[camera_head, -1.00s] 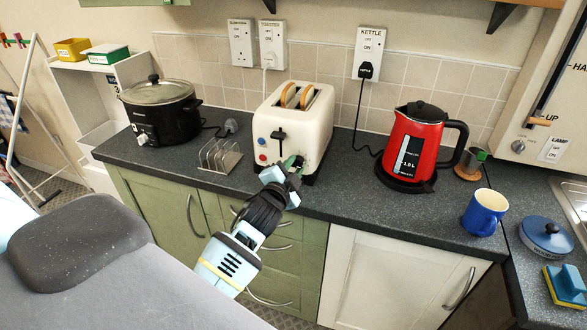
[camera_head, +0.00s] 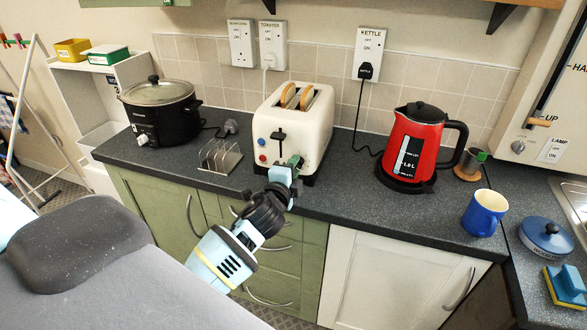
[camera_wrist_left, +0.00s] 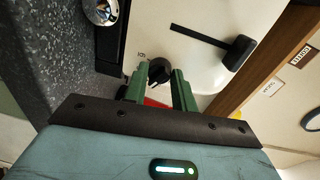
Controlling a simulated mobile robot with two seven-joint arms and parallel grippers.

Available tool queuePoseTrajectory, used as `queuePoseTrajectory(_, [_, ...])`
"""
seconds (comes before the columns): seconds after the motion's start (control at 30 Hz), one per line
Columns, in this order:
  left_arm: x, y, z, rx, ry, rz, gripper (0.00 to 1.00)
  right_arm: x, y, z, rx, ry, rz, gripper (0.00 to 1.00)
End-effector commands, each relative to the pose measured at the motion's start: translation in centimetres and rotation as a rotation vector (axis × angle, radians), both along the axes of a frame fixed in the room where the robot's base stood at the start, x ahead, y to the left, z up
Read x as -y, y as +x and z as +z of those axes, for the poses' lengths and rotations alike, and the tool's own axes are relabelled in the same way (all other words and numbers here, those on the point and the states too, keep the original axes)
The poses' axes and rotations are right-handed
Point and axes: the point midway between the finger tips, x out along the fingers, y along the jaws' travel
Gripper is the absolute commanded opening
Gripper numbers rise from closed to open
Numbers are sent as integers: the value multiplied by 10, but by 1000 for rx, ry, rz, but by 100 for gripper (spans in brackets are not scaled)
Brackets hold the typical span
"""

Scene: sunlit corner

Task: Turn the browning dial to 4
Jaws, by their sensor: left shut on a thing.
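The cream toaster (camera_head: 300,130) stands on the worktop with two slices of bread in its slots. Its front has a black lever (camera_head: 278,137) and a red and a blue button at the left. My left gripper (camera_head: 293,164) is at the lower right of the toaster's front, largely covering the browning dial. In the left wrist view its green fingers (camera_wrist_left: 162,82) are shut on the black browning dial (camera_wrist_left: 158,70), against the cream toaster front (camera_wrist_left: 205,70). The lever also shows there (camera_wrist_left: 238,53). The dial's setting cannot be read. My right gripper is out of view.
A metal toast rack (camera_head: 220,157) and a black slow cooker (camera_head: 160,115) stand left of the toaster. A red kettle (camera_head: 412,145) and a blue mug (camera_head: 484,212) stand right. Worktop (camera_head: 345,185) is clear between toaster and kettle.

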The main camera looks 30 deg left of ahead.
Motion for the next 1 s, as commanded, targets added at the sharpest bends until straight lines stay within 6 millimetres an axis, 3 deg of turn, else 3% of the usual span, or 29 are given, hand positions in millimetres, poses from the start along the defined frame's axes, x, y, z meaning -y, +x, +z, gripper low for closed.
queuePoseTrajectory(0.33, [0,0,-1,-1,2,0,4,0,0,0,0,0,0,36])
queuePoseTrajectory(0.37, [0,0,-1,-1,2,0,29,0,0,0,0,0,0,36])
queuePoseTrajectory(0.5, [0,0,0,-1,1,0,48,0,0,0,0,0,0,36])
queuePoseTrajectory(0.83, [1,-2,-1,-1,1,0,48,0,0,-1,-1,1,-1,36])
queuePoseTrajectory(1.0, [4,-15,-1,-2,0,-1,48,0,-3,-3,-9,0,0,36])
